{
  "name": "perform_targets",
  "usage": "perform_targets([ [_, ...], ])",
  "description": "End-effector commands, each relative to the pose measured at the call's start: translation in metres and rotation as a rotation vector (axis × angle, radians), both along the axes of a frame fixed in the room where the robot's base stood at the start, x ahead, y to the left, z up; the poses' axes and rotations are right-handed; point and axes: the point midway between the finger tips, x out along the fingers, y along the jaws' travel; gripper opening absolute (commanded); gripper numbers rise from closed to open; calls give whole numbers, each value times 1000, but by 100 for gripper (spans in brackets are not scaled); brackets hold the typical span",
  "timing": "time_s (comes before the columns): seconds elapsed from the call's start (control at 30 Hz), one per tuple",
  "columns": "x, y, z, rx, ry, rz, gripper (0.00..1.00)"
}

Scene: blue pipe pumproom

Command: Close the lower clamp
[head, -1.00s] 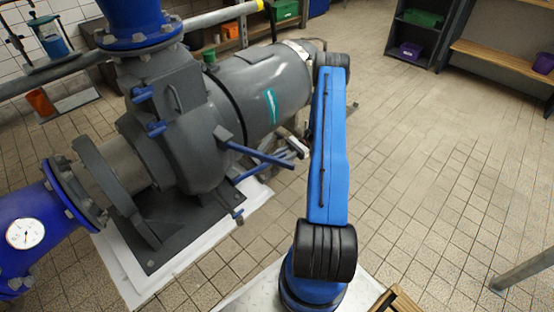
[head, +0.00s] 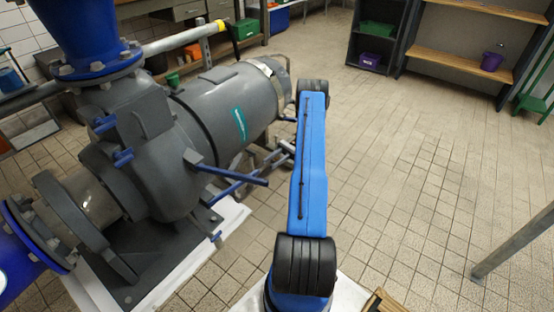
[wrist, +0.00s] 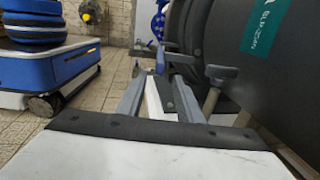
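The grey pump (head: 165,150) fills the left of the head view. Two short blue handles, an upper one (head: 105,123) and a lower one (head: 122,157), stick out of its casing. Two longer blue bars, an upper one (head: 235,175) and a lower one (head: 232,189), reach out near its base. I cannot tell which of these is the lower clamp. My gripper (head: 284,152) is beside the motor, partly hidden by my arm. In the wrist view my gripper (wrist: 158,78) shows its two grey fingers apart with nothing between them. Dark slate-coloured bars (wrist: 221,72) show near the fingers.
The motor body (wrist: 270,60) is close on the right in the wrist view. A grey pipe with a yellow end (head: 185,40) runs behind the pump. A slanted grey post (head: 515,240) stands at the right. The tiled floor (head: 400,150) between is clear.

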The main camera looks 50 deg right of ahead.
Motion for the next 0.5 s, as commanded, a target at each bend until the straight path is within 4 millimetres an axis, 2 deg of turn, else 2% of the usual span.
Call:
perform_targets([
  [0.2, -1, -28, -1, -1, -1, -1, 33],
  [0.5, -2, -37, 0, 0, 1, 1, 33],
])
